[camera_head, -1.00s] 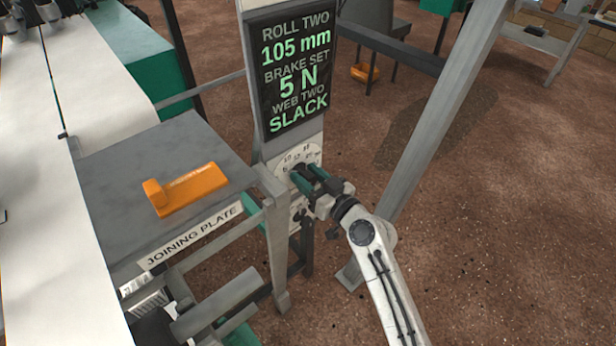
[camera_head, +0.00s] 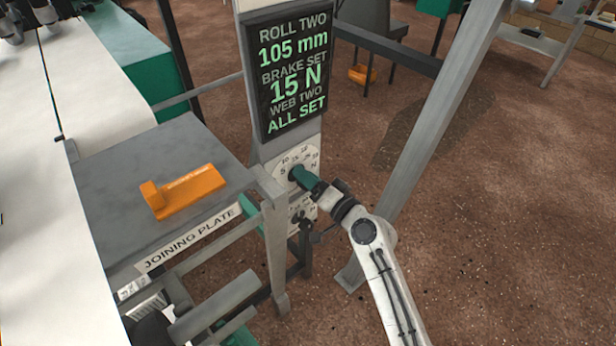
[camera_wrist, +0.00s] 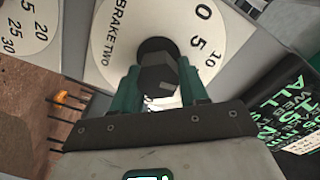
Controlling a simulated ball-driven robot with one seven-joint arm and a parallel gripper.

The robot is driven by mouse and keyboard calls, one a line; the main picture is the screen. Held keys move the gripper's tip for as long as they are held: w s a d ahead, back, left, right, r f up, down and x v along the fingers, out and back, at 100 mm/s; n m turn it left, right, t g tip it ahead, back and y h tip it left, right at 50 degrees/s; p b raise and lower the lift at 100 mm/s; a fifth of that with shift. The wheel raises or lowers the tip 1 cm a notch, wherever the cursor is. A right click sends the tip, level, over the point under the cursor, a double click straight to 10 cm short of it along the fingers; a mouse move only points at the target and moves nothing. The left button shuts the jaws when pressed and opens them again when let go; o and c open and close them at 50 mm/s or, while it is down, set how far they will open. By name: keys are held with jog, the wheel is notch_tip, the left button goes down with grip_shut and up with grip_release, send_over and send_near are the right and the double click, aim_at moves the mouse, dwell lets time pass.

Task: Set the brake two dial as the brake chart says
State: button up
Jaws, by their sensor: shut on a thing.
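The brake two dial has a black knob (camera_wrist: 158,72) on a round white scale plate (camera_wrist: 112,35) lettered BRAKE TWO in the wrist view. My gripper (camera_head: 302,178) is shut on the knob, its green fingers on either side. In the head view the plate (camera_head: 309,155) sits on the post below a dark display (camera_head: 292,75). The display reads ROLL TWO 105 mm, BRAKE SET 15 N, WEB TWO ALL SET. The knob's pointer cannot be made out. The brake chart cannot be identified in view.
A second scale plate (camera_wrist: 25,25) is beside this one in the wrist view. The joining plate (camera_head: 110,165) is to the left, with an orange tool (camera_head: 188,192) on it. A slanted grey leg (camera_head: 425,130) stands right of the post.

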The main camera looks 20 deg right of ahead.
jog(key=shift+d+m, duration=0.1)
jog(key=shift+m, duration=0.5)
jog(key=o, duration=1)
jog(key=shift+c, duration=0.2)
jog(key=b+v, duration=0.1)
jog(key=v, duration=1)
jog(key=shift+w, duration=0.1)
